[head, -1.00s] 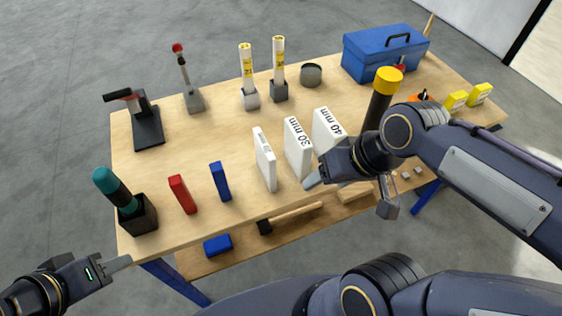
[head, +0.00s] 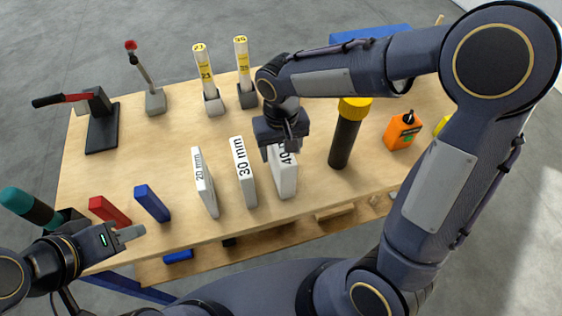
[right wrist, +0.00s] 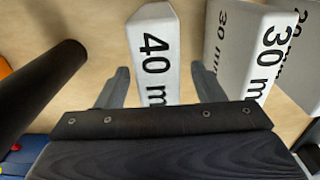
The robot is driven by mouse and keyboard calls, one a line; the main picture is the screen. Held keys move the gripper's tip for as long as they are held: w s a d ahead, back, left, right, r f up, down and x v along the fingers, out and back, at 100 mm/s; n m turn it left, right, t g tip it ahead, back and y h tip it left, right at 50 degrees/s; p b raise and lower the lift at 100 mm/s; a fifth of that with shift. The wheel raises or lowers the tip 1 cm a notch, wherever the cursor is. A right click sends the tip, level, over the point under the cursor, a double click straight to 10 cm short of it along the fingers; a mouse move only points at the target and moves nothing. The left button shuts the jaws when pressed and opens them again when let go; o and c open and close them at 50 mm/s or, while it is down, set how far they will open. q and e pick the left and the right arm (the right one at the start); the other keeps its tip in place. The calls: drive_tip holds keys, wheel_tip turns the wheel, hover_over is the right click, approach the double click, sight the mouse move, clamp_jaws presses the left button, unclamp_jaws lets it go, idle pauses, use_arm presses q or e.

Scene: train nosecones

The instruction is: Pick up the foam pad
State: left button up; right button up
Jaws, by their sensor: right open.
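Three white foam pads stand upright in a row near the table's front edge: the 20 mm pad (head: 205,184), the 30 mm pad (head: 244,173) and the 40 mm pad (head: 285,180). My right gripper (head: 280,152) is at the top of the 40 mm pad and hides part of it. In the right wrist view, its open fingers lie on either side of the 40 mm pad (right wrist: 157,55), with gaps visible on both sides. The 30 mm pad (right wrist: 268,60) stands just right of the right finger. My left gripper (head: 132,235) is by the front left table edge, holding nothing visible.
A dark cylinder with a yellow cap (head: 345,135) stands right of the 40 mm pad. Blue (head: 152,203) and red (head: 110,212) blocks stand at left.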

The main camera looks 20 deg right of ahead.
drive_tip(key=shift+f, duration=1.4)
drive_tip(key=c, duration=1.1)
drive_tip(key=shift+c, duration=0.2)
drive_tip(key=shift+r, duration=0.1)
wheel_tip(320, 180, up, 10)
drive_tip(key=shift+f+b, duration=0.15)
drive_tip(key=shift+b, duration=0.15)
